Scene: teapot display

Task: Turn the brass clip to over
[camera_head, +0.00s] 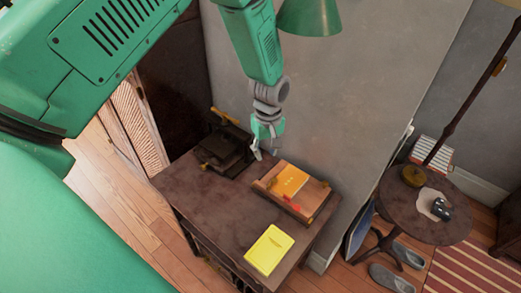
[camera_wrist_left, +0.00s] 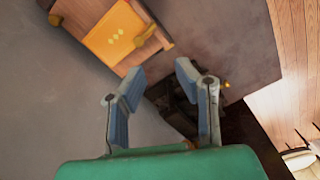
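A wooden stand (camera_head: 316,198) on the dark table holds an orange book or card with small pale marks (camera_head: 289,180). In the left wrist view, a brass-coloured clip (camera_wrist_left: 145,36) lies at the edge of the orange book (camera_wrist_left: 116,34). Brass-coloured bits also show along the stand in the head view, too small to tell apart, with a red piece (camera_head: 291,204) near its front. My left gripper (camera_head: 267,152) points down behind and left of the stand, apart from it. In the wrist view its fingers (camera_wrist_left: 160,75) are spread and empty. My right gripper is not in view.
A dark device with brass parts (camera_head: 225,150) stands left of the stand, close to my gripper. A yellow book (camera_head: 269,250) lies on the table (camera_head: 200,208) in front. The grey wall (camera_head: 340,110) rises close behind. A round side table (camera_head: 400,205) stands at right.

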